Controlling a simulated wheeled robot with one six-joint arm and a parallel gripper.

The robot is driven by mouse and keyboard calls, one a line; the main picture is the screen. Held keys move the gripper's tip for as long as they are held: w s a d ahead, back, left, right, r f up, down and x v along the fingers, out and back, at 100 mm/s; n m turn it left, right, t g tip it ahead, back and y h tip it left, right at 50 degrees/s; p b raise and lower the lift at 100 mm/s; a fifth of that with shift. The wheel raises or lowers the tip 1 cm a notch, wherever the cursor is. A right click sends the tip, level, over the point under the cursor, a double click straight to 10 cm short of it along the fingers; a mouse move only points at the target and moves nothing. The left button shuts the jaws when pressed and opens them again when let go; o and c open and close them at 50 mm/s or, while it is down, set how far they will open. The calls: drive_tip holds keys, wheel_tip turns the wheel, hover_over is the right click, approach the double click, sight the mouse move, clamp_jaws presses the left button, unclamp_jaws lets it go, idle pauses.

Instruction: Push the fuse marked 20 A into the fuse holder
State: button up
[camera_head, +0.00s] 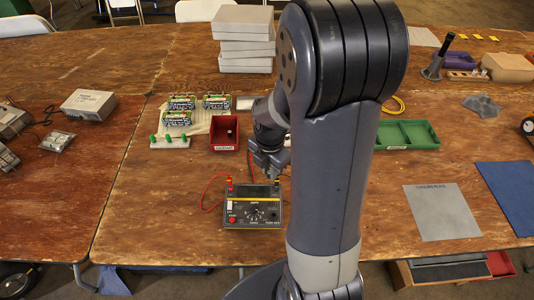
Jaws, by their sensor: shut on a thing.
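My gripper (270,174) points down just above the back right edge of a dark test meter (253,216) with a dial and a yellow trim. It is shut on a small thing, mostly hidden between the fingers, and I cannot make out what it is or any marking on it. I cannot make out a 20 A fuse or a fuse holder for certain. A small red bin (224,146) with a white label stands behind and left of the gripper, with something small in it.
Green-and-white circuit boards (176,119) lie on a pale mat left of the bin. Green-topped pegs stand on a white block (170,142). A red cable (212,187) loops beside the meter. A green tray (407,135) and grey sheet (441,212) lie right. My arm hides the middle.

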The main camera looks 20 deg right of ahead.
drive_tip(key=s+a, duration=0.2)
drive_tip(key=s, duration=0.6)
drive_tip(key=shift+s+a, duration=0.2)
drive_tip(key=shift+a, duration=0.05)
